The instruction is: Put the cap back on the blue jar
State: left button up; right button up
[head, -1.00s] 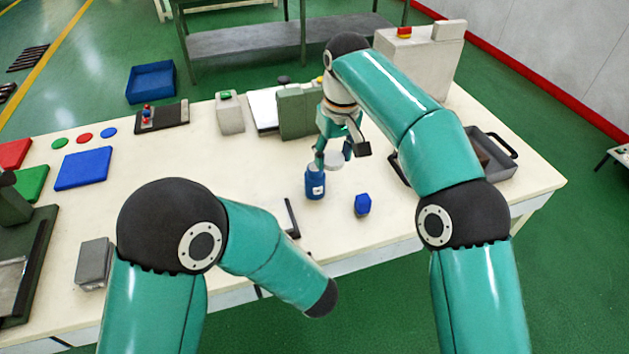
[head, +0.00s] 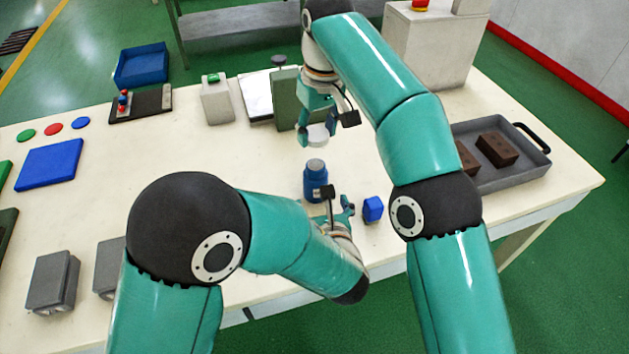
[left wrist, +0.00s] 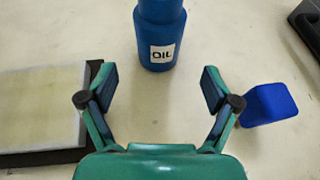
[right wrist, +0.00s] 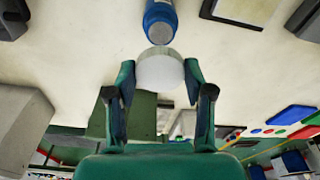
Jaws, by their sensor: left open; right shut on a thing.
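The blue jar (head: 315,182) stands upright and uncapped on the table; the left wrist view shows its OIL label (left wrist: 162,54). My right gripper (head: 318,138) is shut on the round white cap (right wrist: 160,71), behind the jar in the head view and apart from it. In the right wrist view the cap is between the fingers, with the jar (right wrist: 160,22) just beyond. My left gripper (head: 338,202) is open and empty, low on the near side of the jar. In the left wrist view the jar is ahead of its open fingers (left wrist: 158,88), not between them.
A small blue block (head: 373,208) lies right of my left gripper, close to its finger in the left wrist view. A grey tray with brown blocks (head: 537,166) is at the right.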

pick_arm(q)
jog(key=shift+r, duration=0.1)
pick_arm(e)
jog(key=shift+a, duration=0.1)
pick_arm(q)
jog(key=shift+x, duration=3.75)
jog(key=shift+a, duration=0.1)
grip_shut()
pick_arm(e)
send_over(315, 164)
jog(key=shift+s+d+f, duration=0.1)
jog(key=shift+s+f, duration=0.05)
jog(key=shift+f, duration=1.05)
jog(key=shift+s+d+f, duration=0.1)
jog(key=shift+f, duration=1.1)
